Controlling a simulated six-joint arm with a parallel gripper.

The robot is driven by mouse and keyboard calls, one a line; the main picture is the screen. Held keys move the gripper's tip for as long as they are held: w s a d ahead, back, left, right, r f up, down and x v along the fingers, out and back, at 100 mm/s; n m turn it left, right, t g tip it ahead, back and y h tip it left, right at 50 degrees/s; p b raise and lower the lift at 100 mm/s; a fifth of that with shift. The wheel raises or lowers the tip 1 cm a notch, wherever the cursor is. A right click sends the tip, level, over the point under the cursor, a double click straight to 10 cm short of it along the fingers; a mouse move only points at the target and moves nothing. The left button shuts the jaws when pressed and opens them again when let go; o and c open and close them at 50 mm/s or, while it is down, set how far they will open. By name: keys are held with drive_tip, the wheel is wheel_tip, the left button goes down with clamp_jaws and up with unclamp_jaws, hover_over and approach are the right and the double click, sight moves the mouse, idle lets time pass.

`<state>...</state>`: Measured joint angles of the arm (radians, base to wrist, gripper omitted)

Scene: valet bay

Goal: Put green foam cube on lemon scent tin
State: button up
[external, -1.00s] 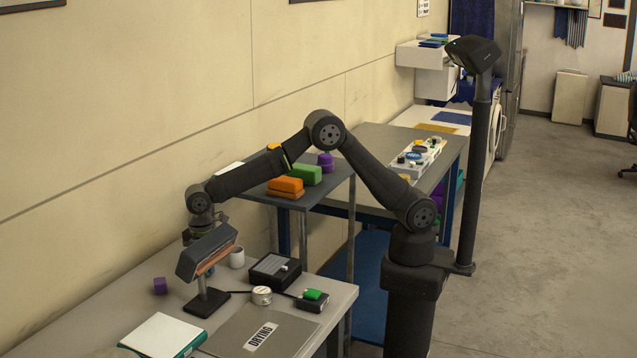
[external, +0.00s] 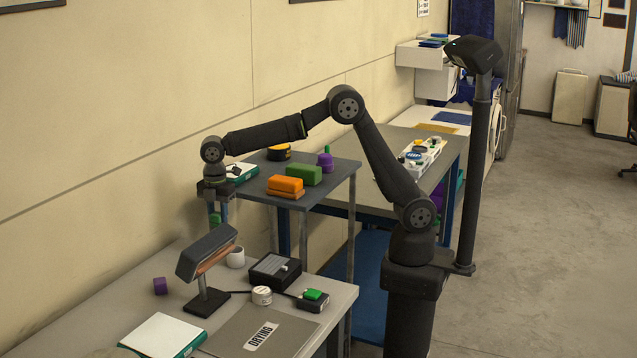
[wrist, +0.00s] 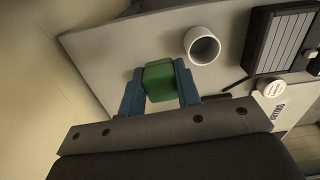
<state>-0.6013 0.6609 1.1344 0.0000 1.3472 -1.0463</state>
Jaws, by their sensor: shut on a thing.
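My gripper (external: 216,210) points down above the near table's back edge, behind the lamp. It is shut on the green foam cube (external: 215,221), which hangs above the tabletop. In the wrist view the green cube (wrist: 159,81) sits between my blue fingers (wrist: 160,86). A small round white tin (external: 261,295), which looks like the lemon scent tin, stands on the table to the right of the lamp base. It also shows in the wrist view (wrist: 271,89) at the right; its label is too small to read. Its top is bare.
A dark lamp (external: 207,253) stands between my gripper and the tin. A white mug (external: 236,257), a black box (external: 274,270), a small purple cube (external: 160,286) and a black block with a green top (external: 313,299) are nearby. A grey mat (external: 240,325) lies in front.

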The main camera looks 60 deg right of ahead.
wheel_tip(320, 180, up, 15)
hover_over(263, 290)
drive_tip(key=shift+m, duration=0.4)
wheel_tip(263, 290, down, 17)
drive_tip(key=shift+d+f, duration=0.1)
drive_tip(key=shift+f, duration=2.1)
drive_tip(key=shift+f, duration=0.35)
drive_tip(key=o, duration=0.5)
drive_tip(key=shift+f, duration=0.15)
drive_tip(key=o, duration=0.4)
